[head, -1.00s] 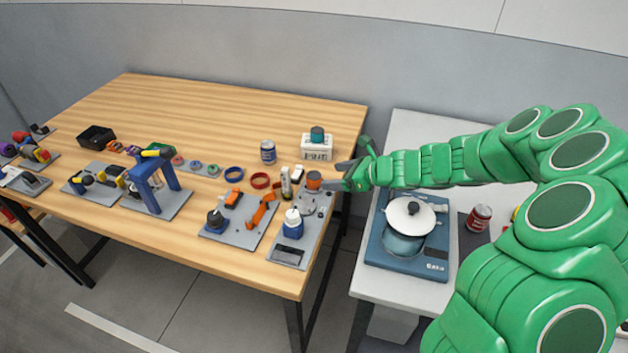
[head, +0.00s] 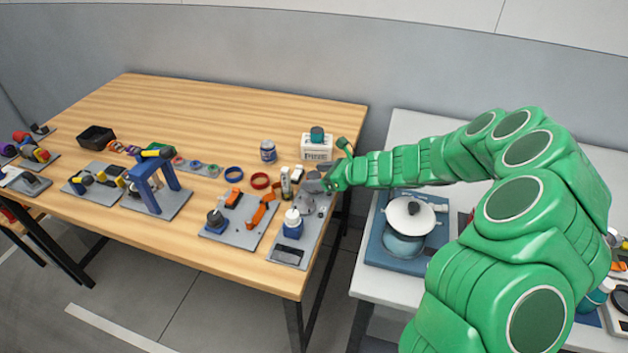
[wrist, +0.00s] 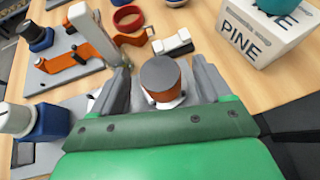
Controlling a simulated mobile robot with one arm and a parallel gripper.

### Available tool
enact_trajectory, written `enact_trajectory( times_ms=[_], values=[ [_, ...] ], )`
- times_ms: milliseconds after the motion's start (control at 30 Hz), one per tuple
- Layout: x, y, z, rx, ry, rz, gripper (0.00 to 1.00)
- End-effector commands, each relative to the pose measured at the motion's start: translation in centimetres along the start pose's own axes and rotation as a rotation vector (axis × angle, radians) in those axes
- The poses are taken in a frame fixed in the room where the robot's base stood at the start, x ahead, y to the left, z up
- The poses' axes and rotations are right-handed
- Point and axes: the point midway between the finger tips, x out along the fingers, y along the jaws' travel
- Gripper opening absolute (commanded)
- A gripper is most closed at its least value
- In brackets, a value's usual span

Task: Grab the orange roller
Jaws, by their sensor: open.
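The orange roller (wrist: 161,88) stands upright with a grey top face in the wrist view, its orange side showing below the top. My gripper (wrist: 160,85) is open, with one grey finger on each side of the roller. I cannot tell whether either finger touches it. In the head view my gripper (head: 312,186) is at the right end of the wooden table, over the grey plate, and it hides the roller there.
A white box marked PINE (wrist: 262,30) stands close to the right. A blue can (head: 268,151) stands behind. The table's back left is clear.

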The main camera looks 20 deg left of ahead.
Motion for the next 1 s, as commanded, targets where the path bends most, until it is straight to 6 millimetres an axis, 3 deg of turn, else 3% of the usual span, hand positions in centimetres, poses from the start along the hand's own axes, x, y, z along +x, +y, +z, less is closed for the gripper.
enact_trajectory(
  times_ms=[133, 567, 1000],
  values=[
    [0.0, 0.0, 0.0, 0.000, 0.000, 0.000, 0.78],
    [0.0, 0.0, 0.0, 0.001, 0.000, 0.000, 0.12],
    [-0.7, 0.0, 1.1, 0.000, -0.001, -0.001, 0.12]
  ],
)
